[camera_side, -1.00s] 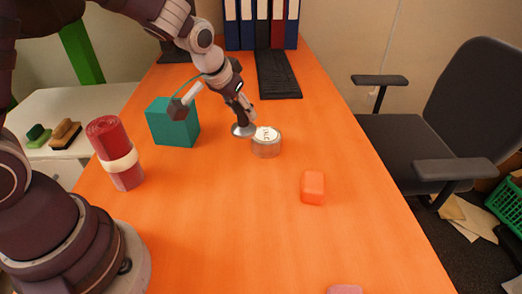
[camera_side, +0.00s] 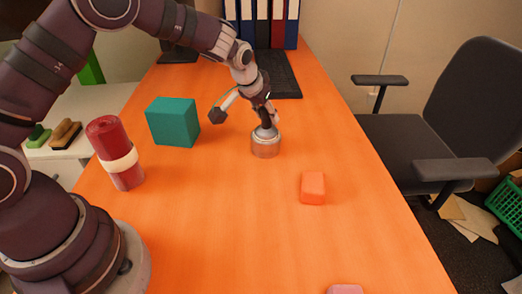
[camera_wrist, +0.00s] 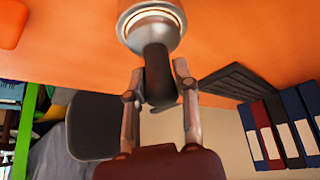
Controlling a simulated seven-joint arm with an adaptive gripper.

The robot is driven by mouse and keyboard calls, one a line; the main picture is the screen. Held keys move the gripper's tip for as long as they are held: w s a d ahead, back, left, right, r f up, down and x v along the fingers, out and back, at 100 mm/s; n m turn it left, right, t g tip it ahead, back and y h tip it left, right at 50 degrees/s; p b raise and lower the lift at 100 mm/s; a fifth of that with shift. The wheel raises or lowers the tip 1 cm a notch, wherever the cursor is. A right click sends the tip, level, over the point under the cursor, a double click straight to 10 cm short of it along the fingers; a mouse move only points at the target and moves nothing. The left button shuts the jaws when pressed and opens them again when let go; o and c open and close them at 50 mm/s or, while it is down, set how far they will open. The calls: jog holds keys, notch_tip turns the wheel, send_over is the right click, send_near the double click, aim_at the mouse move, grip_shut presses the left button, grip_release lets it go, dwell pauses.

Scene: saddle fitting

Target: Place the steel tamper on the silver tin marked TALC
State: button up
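The silver tin marked TALC (camera_side: 265,149) stands on the orange desk, its label now hidden. The steel tamper (camera_side: 266,132) is directly over the tin's lid, roughly upright, steel base down; it looks to be touching, though a small gap cannot be ruled out. In the wrist view the tamper's dark handle (camera_wrist: 157,72) points towards me, and its round base covers the middle of the tin (camera_wrist: 151,40), inside the rim. My gripper (camera_side: 269,115) has one finger on each side of the handle, close against it; the fingers also show in the wrist view (camera_wrist: 157,80).
A teal box (camera_side: 173,122) stands left of the tin, near my wrist. A red cylinder with a cream band (camera_side: 118,155) is further left. An orange block (camera_side: 313,188) lies to the front right. A black keyboard (camera_side: 280,75) and binders (camera_side: 262,24) are behind.

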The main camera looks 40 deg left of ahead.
jog(key=o, duration=0.4)
jog(key=a+v, duration=0.1)
jog(key=v, duration=1.1)
jog(key=s+r+m, duration=0.1)
jog(key=s+r, duration=0.1)
jog(key=s, duration=1.6)
jog(key=shift+s+r+m+h, duration=0.3)
jog(key=shift+r+h, duration=0.1)
jog(key=shift+d, duration=0.1)
